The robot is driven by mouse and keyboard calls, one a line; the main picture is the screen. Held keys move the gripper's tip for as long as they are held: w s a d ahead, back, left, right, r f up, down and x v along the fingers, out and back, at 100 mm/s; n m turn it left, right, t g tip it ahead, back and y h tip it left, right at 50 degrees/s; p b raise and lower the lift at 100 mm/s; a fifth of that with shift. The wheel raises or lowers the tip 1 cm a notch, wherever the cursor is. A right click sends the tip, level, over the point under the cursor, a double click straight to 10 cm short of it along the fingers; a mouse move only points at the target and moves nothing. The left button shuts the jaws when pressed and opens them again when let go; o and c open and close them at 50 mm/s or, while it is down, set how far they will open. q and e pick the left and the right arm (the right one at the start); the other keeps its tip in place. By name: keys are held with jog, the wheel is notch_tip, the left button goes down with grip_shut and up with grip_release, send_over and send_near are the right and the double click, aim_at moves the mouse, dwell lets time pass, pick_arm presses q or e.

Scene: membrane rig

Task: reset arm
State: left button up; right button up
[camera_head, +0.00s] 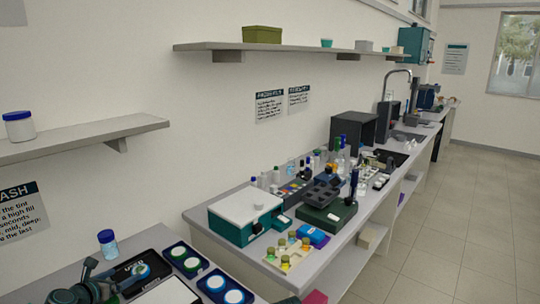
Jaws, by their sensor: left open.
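My left gripper (112,281) is at the bottom left, dark grey, low over the near bench. It is open, and I see nothing held in it. A black tray (160,259) lies just beyond it, with a round blue-and-white piece (140,270) close to the fingers. I cannot tell whether the fingers touch this piece. My right gripper is not in view.
A blue-capped bottle (108,244) stands behind the tray. Dark holders with white discs (187,259) lie to the right. A teal-and-white box (245,213) and several vials (289,250) crowd the farther bench. Floor at right is clear.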

pick_arm(q)
jog(key=s, duration=0.3)
jog(key=s+a, duration=0.1)
jog(key=s, duration=0.2)
jog(key=s+r+p, duration=0.1)
jog(key=s, duration=0.3)
jog(key=shift+a, duration=0.3)
jog(key=d+m+h, duration=0.1)
jog(key=d, duration=0.2)
jog(key=w+d+r+m+h+p, duration=0.1)
jog(key=d, duration=0.2)
jog(key=w+d+r+m+g+h+p, duration=0.1)
jog(key=d, duration=0.2)
jog(key=shift+d+r+h, duration=0.1)
jog(key=shift+d+h, duration=0.05)
jog(key=shift+h, duration=0.15)
jog(key=shift+d+r+m+h, duration=0.15)
jog(key=shift+d+m+h, duration=0.15)
jog(key=shift+d+m, duration=0.3)
jog(key=shift+d+g+p, duration=0.2)
jog(key=shift+g+p, duration=0.1)
